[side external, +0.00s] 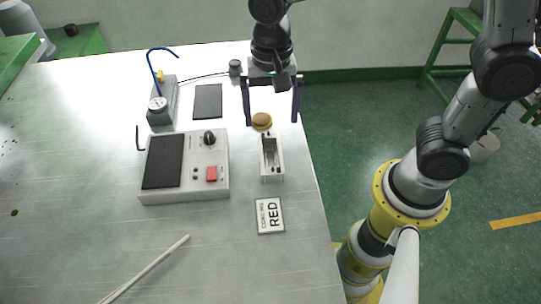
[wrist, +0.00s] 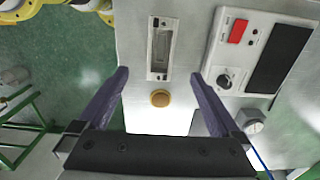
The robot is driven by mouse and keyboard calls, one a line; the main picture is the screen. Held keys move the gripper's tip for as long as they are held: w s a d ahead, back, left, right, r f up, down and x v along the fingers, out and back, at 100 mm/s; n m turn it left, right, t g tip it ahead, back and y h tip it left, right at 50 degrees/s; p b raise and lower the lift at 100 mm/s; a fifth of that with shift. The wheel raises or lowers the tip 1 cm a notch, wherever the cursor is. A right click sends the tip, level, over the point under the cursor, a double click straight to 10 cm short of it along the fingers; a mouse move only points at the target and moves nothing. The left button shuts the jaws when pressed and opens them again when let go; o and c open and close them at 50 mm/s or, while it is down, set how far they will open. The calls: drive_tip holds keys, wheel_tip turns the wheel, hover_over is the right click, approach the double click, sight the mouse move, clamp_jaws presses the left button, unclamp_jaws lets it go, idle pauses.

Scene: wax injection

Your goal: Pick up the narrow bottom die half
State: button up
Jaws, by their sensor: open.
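The narrow die half (side external: 271,157) looks like a long, light-grey block with a dark recessed slot. It lies on the table near the right edge. In the wrist view it is the narrow block (wrist: 151,62) at top centre, beyond my fingertips. My gripper (side external: 270,121) is open and empty, pointing down behind the block in the side view. In the wrist view my gripper (wrist: 159,74) has its two purple fingers spread wide, with nothing between the tips. Whether the block is one die half or stacked halves, I cannot tell.
A round tan disc (side external: 262,121) sits just behind the block. A control box (side external: 217,150) with a red button stands to the left. A "RED" card (side external: 270,215) lies in front.

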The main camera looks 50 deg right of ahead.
sight(269, 142)
wheel_tip(269, 142, down, 11)
drive_tip(key=shift+f, duration=0.2)
idle(0.4)
drive_tip(key=shift+a+f, duration=0.1)
drive_tip(key=shift+f, duration=0.1)
idle(0.5)
clamp_jaws()
idle(0.5)
